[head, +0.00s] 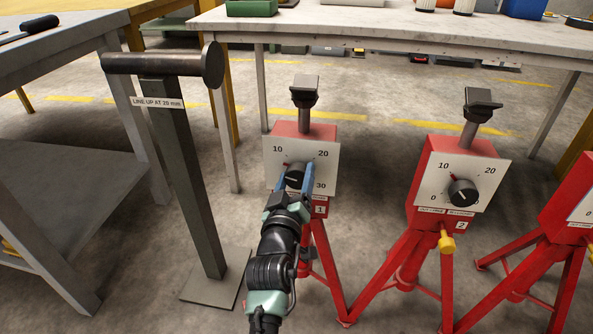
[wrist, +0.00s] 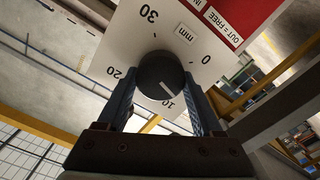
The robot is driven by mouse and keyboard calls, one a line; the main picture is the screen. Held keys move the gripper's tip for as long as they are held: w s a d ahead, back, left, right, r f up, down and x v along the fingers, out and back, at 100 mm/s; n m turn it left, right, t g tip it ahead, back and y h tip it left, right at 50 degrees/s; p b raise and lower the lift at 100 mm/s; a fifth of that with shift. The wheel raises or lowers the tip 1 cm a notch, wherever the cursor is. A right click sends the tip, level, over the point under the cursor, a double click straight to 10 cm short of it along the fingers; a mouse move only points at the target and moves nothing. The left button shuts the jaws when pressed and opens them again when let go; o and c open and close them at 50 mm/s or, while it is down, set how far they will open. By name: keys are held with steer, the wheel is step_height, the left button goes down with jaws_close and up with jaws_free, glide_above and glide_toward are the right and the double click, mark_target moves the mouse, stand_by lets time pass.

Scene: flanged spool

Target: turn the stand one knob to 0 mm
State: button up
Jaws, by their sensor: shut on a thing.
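Stand one (head: 304,129) is a red tripod stand marked 1, with a white dial plate (head: 327,158) reading 10, 20 and 30 in the head view. Its black round knob (head: 294,176) sits between the blue fingers of my gripper (head: 293,174). In the wrist view the knob (wrist: 160,75) is between both fingers (wrist: 162,88), which are shut on it. A white line on the knob lies on the side toward the 10. The plate (wrist: 185,22) there shows 0, 10, 20, 30 and "mm". My arm hides the plate's lower left in the head view.
Stand two (head: 458,160) stands to the right, with a yellow knob (head: 446,242) below its dial. Another red stand (head: 570,205) is cut off at the right edge. A dark post (head: 180,150) labelled "LINE UP AT 20 mm" stands left. A table (head: 400,20) is behind.

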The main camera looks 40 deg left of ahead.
steer(key=n+p, duration=0.2)
steer(key=n, duration=0.4)
steer(key=shift+a+n, duration=0.1)
steer(key=shift+n, duration=0.2)
steer(key=n, duration=0.3)
steer(key=n+p, duration=0.1)
steer(key=n, duration=0.1)
steer(key=shift+s+f, duration=0.1)
steer(key=shift+f, duration=0.15)
steer(key=shift+n, duration=0.3)
steer(key=o, duration=1.4)
steer(key=shift+c, duration=0.2)
steer(key=p+v, duration=0.3)
steer(key=v, duration=1)
steer(key=shift+a, duration=0.1)
